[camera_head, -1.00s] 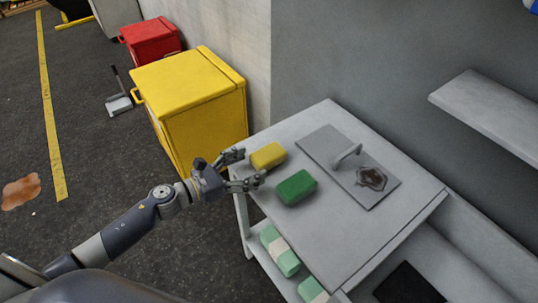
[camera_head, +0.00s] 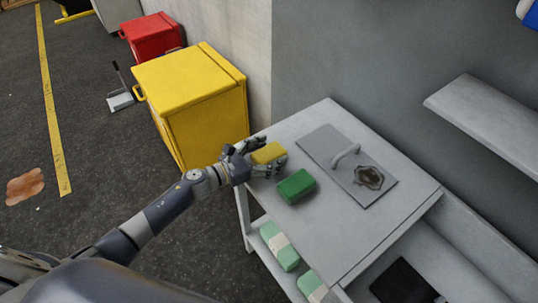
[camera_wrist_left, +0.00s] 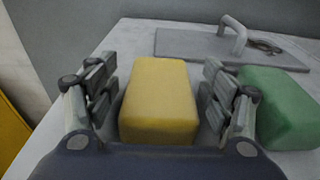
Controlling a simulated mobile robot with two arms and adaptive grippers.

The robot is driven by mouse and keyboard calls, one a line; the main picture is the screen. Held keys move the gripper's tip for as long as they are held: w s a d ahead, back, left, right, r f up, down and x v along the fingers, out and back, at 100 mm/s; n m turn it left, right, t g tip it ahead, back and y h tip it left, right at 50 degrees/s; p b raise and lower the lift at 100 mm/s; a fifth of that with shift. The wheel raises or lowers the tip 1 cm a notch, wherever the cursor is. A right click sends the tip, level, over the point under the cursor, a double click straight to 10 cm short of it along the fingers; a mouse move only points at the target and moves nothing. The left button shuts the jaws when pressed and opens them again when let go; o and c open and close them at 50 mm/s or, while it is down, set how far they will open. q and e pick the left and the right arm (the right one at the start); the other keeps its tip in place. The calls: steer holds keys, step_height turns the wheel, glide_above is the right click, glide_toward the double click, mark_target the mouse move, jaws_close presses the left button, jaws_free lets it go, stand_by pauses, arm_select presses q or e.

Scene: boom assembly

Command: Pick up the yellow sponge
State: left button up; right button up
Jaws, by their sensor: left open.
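In the left wrist view a gap shows between the sponge and each finger of the gripper (camera_wrist_left: 160,95). My right gripper is not in view.
A green sponge (camera_head: 296,186) lies close beside the gripper's right finger. A grey plate with a handle (camera_head: 325,145) lies farther back. Green and white packs (camera_head: 280,247) rest on the lower shelf. A yellow bin (camera_head: 195,110) stands behind the arm.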

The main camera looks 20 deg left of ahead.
mark_target(269, 152)
arm_select(q)
steer(key=c, duration=1)
steer(key=shift+o, duration=0.2)
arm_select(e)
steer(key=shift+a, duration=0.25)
arm_select(q)
steer(key=shift+r, duration=0.1)
